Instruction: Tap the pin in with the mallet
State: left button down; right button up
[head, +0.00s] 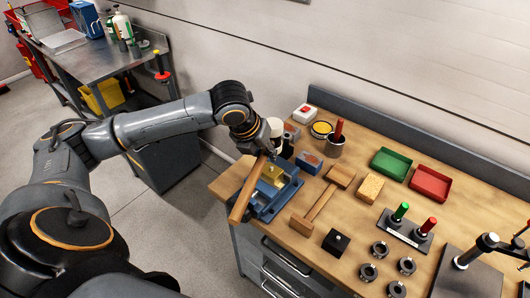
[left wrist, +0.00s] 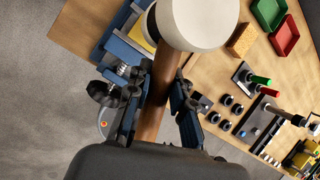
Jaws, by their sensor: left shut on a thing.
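My left gripper (head: 264,148) is shut on the wooden handle of a mallet (head: 245,195) with a pale, rounded head. In the left wrist view the mallet's white head (left wrist: 196,22) is beyond the fingers (left wrist: 158,105), and the handle runs between them. The mallet is above a blue vise-like fixture (head: 286,196) at the bench's left end, which holds a yellow block (head: 272,175). The fixture is partly hidden behind the mallet in the left wrist view (left wrist: 112,42). I cannot make out the pin. My right gripper is not in view.
Nearby are a sponge-like block (head: 370,188), a black block (head: 336,243), green (head: 391,164) and red (head: 430,184) trays, and several dark rings.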

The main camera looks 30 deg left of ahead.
pick_arm(q)
notch_tip(320, 180, down, 9)
jog(key=b, duration=0.3)
jog(key=shift+s+f, duration=0.1)
jog(key=shift+f, duration=0.05)
jog(key=shift+s+d, duration=0.1)
jog(key=shift+s, duration=0.05)
jog(key=shift+f, duration=0.1)
jog(key=r+p, duration=0.8)
jog(key=shift+w+r, duration=0.2)
jog(key=shift+r, duration=0.35)
jog(key=shift+f, duration=0.1)
jog(key=shift+w, duration=0.15)
jog(key=shift+f+g, duration=0.1)
jog(key=shift+g, duration=0.5)
